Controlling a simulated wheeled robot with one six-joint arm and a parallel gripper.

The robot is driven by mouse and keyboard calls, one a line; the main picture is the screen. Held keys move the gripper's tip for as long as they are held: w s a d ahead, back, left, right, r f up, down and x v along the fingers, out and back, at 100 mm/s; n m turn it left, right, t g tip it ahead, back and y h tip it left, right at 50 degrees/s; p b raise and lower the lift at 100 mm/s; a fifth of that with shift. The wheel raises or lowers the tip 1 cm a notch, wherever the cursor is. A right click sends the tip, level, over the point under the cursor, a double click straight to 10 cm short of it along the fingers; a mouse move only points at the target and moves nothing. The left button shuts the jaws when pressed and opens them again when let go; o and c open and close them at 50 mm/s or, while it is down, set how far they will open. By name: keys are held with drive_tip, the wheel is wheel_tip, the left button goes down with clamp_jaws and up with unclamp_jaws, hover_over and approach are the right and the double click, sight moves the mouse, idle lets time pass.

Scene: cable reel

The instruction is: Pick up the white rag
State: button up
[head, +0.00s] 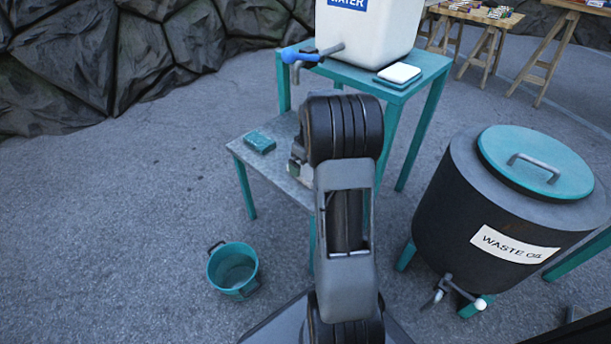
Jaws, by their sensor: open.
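A flat white pad with rounded corners (399,73) lies on a thin dark-edged piece on the teal table, right of the water tank; I cannot tell whether it is the white rag. A small pale patch (307,174) shows low beside my arm, over the grey lower bench; it is mostly hidden and could be cloth. My gripper (296,165) is open, only partly seen past the arm's left side, above the lower bench. My arm hides its fingertips, so I cannot tell whether it touches anything.
A teal block (259,142) lies on the grey lower bench (270,165). A white water tank (385,30) with a blue-handled tap stands on the teal table (400,95). A teal bucket (232,268) stands on the floor. A dark waste-oil drum (450,205) stands right. Floor at left is clear.

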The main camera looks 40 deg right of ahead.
sight(305, 169)
wheel_tip(305, 169, down, 3)
drive_tip(key=shift+w+f+b, duration=0.1)
drive_tip(key=shift+w+b, duration=0.05)
drive_tip(key=shift+b, duration=0.4)
drive_tip(key=c, duration=0.9)
